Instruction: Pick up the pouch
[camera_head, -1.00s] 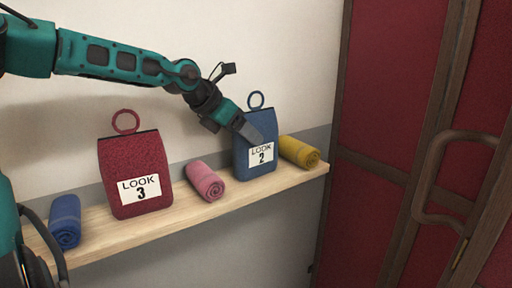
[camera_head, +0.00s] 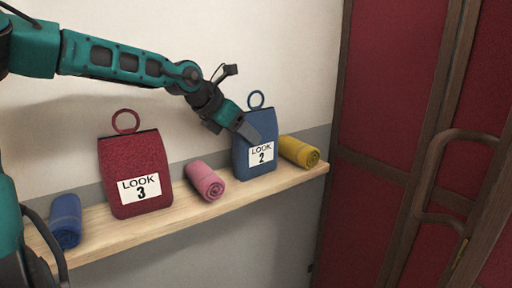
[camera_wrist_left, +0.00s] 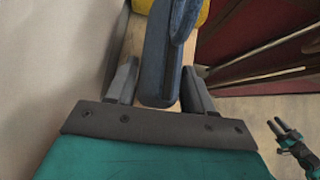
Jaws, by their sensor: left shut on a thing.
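A blue pouch (camera_head: 241,157) with a ring on top and a white "LOOK 2" label stands upright on the wooden shelf. A red pouch (camera_head: 120,168) with a ring and a "LOOK 3" label stands further left. My left gripper (camera_head: 249,132) is shut on the blue pouch, coming down over its upper part and covering some of its front. In the left wrist view the blue pouch (camera_wrist_left: 160,75) lies between the two grey fingers. My right gripper (camera_wrist_left: 281,128) shows small at the right of that view; its opening is unclear.
The wooden shelf (camera_head: 165,222) runs along the wall. It also bears a blue roll (camera_head: 65,221), a pink roll (camera_head: 205,181) and a yellow roll (camera_head: 299,152), the last close beside the blue pouch. A red door (camera_head: 380,110) with a handle is at right.

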